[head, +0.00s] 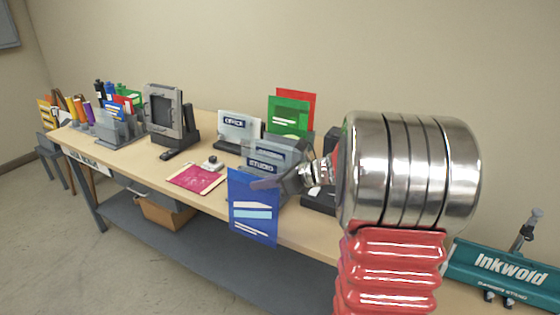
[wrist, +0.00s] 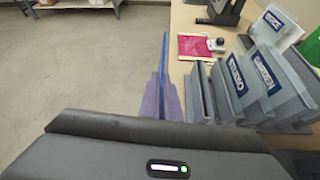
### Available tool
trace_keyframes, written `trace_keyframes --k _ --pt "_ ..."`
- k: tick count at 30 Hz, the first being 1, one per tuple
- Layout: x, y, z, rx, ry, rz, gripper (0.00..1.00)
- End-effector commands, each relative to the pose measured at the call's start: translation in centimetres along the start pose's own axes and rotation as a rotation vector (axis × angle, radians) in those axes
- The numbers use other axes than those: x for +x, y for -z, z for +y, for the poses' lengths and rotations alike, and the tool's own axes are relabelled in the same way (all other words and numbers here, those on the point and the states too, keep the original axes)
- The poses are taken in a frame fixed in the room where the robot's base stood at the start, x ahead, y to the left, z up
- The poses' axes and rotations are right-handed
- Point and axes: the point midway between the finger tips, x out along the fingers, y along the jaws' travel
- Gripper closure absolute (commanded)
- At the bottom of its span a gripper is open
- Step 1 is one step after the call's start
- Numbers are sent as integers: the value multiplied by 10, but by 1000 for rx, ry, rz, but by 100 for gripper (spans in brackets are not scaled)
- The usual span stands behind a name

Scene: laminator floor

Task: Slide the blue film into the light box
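The blue film (head: 254,222) is an upright sheet with white and pale blue markings, hanging at the table's front edge in the head view. My gripper (head: 268,183) is shut on its upper part. In the wrist view the blue film (wrist: 163,62) shows edge-on as a thin line between the fingers of my gripper (wrist: 163,100). A grey upright frame with a dark window (head: 161,112), which looks like the light box, stands further left on the table, well apart from the film. Its slot cannot be made out.
Green (head: 289,115) and red (head: 308,97) sheets stand behind. A magenta sheet (head: 196,179) lies flat on the table (head: 130,159). Sorters with colourful items (head: 112,127) fill the far left.

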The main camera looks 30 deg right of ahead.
Motion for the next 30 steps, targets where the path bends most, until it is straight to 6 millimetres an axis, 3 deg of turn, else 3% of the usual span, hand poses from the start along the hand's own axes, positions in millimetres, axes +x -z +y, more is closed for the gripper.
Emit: trace_keyframes --k 6,12,21,30 --pt "53 42 46 6 -3 3 100" --pt "93 78 81 8 4 3 100" --pt "137 125 123 14 16 2 100" --pt "170 173 159 19 29 0 100"
